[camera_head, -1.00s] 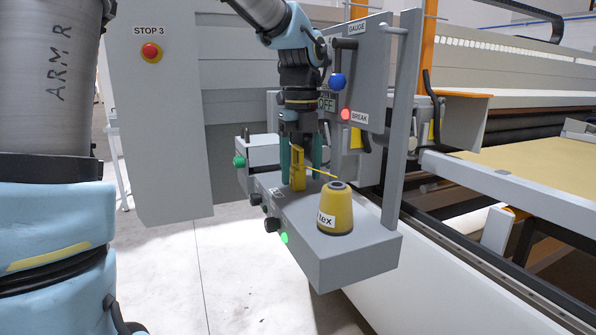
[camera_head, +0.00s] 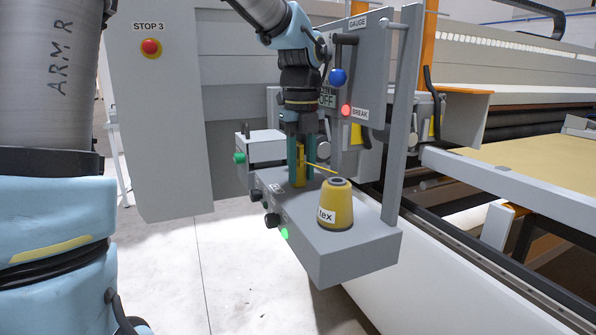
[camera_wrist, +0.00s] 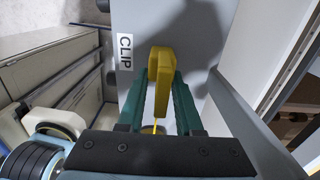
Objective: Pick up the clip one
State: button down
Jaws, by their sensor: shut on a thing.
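The yellow clip (camera_head: 300,167) stands upright over the far part of the grey ledge. My gripper (camera_head: 301,176) points down with its green fingers shut on the clip, one on each side. In the wrist view the clip (camera_wrist: 161,72) sits between the green fingers (camera_wrist: 161,95), and its upper part is in plain sight. I cannot tell whether the clip's lower end touches the ledge. A thin yellow thread runs from the clip toward the yellow cone.
The yellow cone (camera_head: 336,212) labelled "tex" stands on the near part of the grey ledge (camera_head: 355,250). A "CLIP" label (camera_wrist: 125,52) is on the ledge. Upright grey posts and the gauge panel (camera_head: 372,60) rise close at the right. A red stop button (camera_head: 151,47) is at left.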

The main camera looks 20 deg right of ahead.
aim_at(302, 148)
jog(key=shift+r, duration=0.1)
dwell(0.3)
jog(key=shift+r, duration=0.55)
notch_tip(302, 148, up, 2)
jog(key=shift+r+b, duration=0.1)
jog(key=shift+b, duration=0.45)
jog(key=s+a+b, duration=0.1)
jog(key=a+b, duration=0.3)
jog(key=a, duration=1.4)
jog(key=shift+s, duration=0.3)
jog(key=shift+d+r, duration=0.1)
